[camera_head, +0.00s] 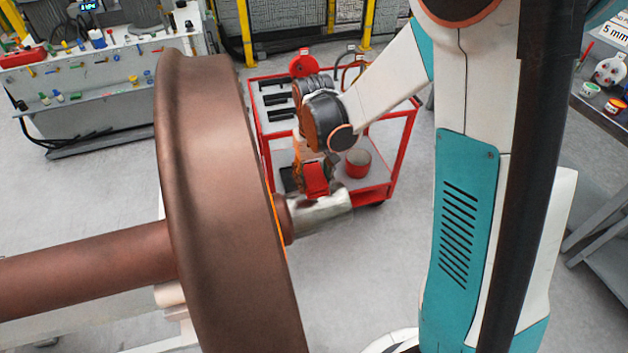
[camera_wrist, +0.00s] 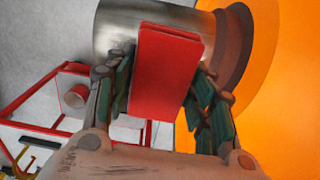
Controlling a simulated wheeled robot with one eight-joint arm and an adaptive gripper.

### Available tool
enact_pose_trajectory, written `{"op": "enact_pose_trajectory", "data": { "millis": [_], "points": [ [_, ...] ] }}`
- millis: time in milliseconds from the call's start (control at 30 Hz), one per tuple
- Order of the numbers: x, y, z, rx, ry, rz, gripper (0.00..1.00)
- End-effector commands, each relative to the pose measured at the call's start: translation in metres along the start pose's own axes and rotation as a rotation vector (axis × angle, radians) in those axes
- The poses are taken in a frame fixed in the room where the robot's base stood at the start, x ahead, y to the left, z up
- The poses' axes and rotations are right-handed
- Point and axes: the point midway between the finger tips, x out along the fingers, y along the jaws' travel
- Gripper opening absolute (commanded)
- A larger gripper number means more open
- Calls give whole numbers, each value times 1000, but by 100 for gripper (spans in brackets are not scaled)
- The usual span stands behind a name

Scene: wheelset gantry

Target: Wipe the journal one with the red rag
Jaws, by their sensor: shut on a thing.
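The journal (camera_head: 324,210) is a shiny steel cylinder that sticks out to the right from the big brown wheel (camera_head: 215,180). In the wrist view the journal (camera_wrist: 145,28) spans the top, beside an orange wheel face (camera_wrist: 284,90). My gripper (camera_head: 316,182) is over the journal, its fingers shut on the red rag (camera_wrist: 165,75), a flat red block. The rag also shows in the head view (camera_head: 317,179). It overlaps the journal in both views and seems to touch it; the contact itself is hidden behind the rag.
A red cart (camera_head: 385,188) with black tools and a red bucket (camera_head: 358,162) stands behind the journal. A brown axle (camera_head: 80,262) runs left from the wheel. A grey workbench (camera_head: 90,85) is at the back left. Another table (camera_head: 600,120) is at right. Floor between is clear.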

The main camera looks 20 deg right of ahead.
Motion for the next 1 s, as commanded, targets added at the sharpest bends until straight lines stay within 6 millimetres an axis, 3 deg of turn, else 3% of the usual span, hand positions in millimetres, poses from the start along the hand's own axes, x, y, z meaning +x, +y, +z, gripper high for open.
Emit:
{"op": "enact_pose_trajectory", "data": {
  "millis": [300,1000],
  "points": [
    [-27,1,-5,0,0,0,23],
    [-28,1,-5,0,0,0,23]
  ]
}}
